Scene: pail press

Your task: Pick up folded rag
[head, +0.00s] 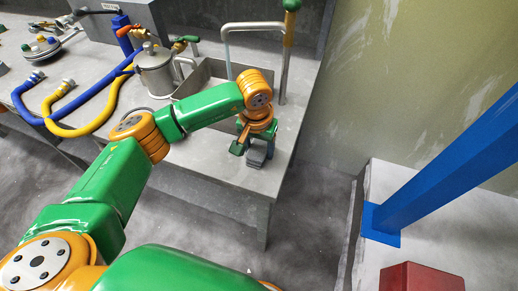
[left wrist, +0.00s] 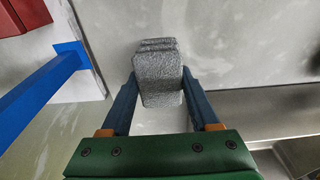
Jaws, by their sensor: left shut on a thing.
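The folded rag (head: 257,157) is a grey, speckled, folded block at the front right part of the workbench. It also shows in the left wrist view (left wrist: 158,75), between the two blue fingers. My left gripper (head: 250,148) points down over the rag and is shut on it, one finger on each side. I cannot tell whether the rag's underside touches the bench top. My right gripper is in neither view.
The grey workbench (head: 215,180) has its front edge close by. Behind the gripper are a sink basin (head: 205,78) and a metal pail (head: 155,72). Blue and yellow hoses (head: 78,130) lie at left. A blue post (head: 450,165) and red block (head: 420,278) stand at right.

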